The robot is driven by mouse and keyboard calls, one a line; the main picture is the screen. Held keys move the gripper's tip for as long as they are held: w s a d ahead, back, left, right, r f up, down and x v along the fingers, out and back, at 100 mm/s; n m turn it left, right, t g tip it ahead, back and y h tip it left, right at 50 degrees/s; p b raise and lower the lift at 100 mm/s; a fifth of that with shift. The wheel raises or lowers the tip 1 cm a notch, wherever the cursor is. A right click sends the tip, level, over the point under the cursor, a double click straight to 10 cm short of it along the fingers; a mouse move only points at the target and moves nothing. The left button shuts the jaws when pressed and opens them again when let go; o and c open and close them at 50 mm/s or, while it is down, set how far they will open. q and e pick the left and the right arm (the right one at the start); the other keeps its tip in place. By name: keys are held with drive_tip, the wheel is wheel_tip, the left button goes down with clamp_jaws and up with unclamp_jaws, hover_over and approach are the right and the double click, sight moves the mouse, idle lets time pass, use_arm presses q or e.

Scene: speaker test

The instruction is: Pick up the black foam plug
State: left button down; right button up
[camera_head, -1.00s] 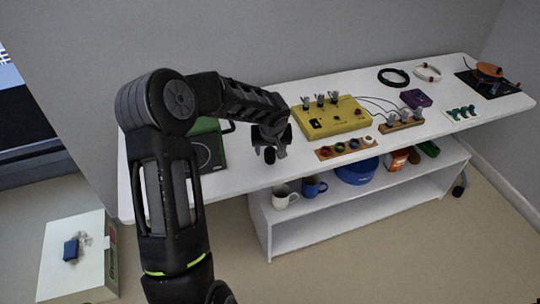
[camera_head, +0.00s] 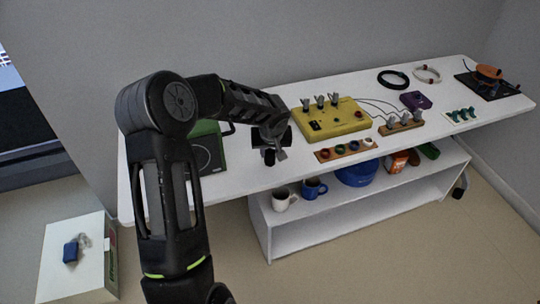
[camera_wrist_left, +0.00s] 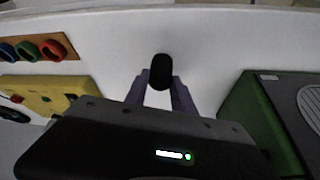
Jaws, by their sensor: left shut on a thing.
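The black foam plug (camera_wrist_left: 160,72) is a small dark rounded piece at the tips of my left gripper's fingers in the left wrist view. My left gripper (camera_wrist_left: 161,90) is shut on it, one finger on each side. In the head view my left gripper (camera_head: 272,157) points down over the white table, between the green case and the yellow box. The plug is hard to tell from the dark fingers there. My right gripper is in neither view.
A green case (camera_head: 208,150) lies to the left of the gripper. A yellow box (camera_head: 335,122) and a wooden strip with coloured rings (camera_head: 346,149) lie to the right. Mugs (camera_head: 283,200) stand on the shelf below. Bare table (camera_head: 245,179) shows in front of the gripper.

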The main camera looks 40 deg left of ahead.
sight(270, 153)
use_arm(q)
drive_tip(key=shift+r, duration=0.1)
wheel_tip(270, 153, up, 10)
drive_tip(key=shift+b, duration=0.35)
idle(0.5)
